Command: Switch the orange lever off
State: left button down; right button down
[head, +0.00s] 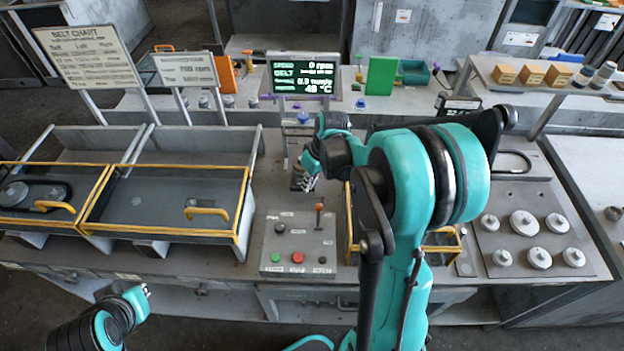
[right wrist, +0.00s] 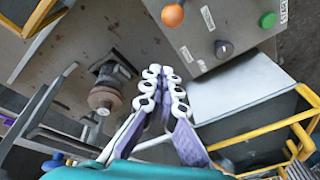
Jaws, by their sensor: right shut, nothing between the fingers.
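The orange lever (head: 318,207) stands at the top right of a grey control box on the bench, its knob above a dark stem. Its round orange knob also shows at the top of the right wrist view (right wrist: 172,15). My right gripper (head: 308,183) is just behind and above the lever, apart from it. In the right wrist view its fingers (right wrist: 165,80) are together and empty, pointing toward the box side.
The control box (head: 268,242) also carries a green button (head: 278,257), a red button (head: 298,257) and black knobs. Yellow-framed covers (head: 165,168) lie to the left. A lit display (head: 302,77) stands behind. My right arm hides the bench right of the box.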

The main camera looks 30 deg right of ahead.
aim_at(318, 217)
jog(key=s+f, duration=0.3)
jog(key=shift+f+b, duration=0.15)
jog(key=shift+b, duration=0.15)
jog(key=shift+d, duration=0.1)
